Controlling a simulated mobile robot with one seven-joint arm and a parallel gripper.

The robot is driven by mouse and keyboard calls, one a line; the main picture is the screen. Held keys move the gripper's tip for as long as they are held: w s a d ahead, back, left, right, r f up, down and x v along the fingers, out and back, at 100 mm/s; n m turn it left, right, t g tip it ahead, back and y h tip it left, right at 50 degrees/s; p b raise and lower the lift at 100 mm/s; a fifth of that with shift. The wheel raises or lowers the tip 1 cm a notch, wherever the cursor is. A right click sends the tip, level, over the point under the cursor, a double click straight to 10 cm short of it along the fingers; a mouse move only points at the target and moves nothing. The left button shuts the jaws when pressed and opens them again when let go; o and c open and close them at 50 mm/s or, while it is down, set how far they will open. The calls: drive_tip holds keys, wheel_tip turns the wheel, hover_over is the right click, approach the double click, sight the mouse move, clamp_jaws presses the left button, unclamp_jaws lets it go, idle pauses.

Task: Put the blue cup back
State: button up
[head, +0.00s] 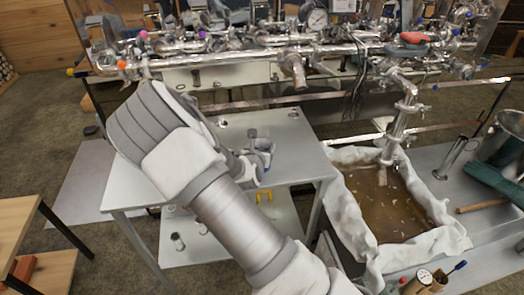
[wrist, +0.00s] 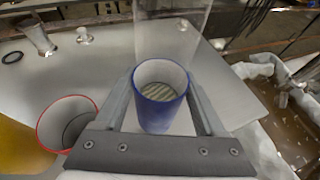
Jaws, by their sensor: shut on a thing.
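The blue cup (wrist: 160,112) is upright in the wrist view, with a pale inside and a ridged-looking bottom. My gripper (wrist: 161,84) is shut on it, one finger along each side. In the head view my gripper (head: 258,158) is over the light grey table (head: 300,165), with a bit of blue showing at it; my arm hides much of this spot. I cannot tell whether the cup touches the table.
A red-rimmed cup (wrist: 68,124) stands left of my gripper, beside a yellow thing (wrist: 18,148). A clear upright panel (wrist: 172,35) is just beyond the blue cup. A glass (wrist: 39,40) stands farther back. A cloth-lined tub (head: 390,205) of brown liquid is right.

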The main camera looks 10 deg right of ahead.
drive_tip(key=shift+f, duration=0.95)
drive_tip(key=shift+f, duration=0.25)
drive_tip(key=o, duration=1.5)
drive_tip(key=shift+r, duration=0.1)
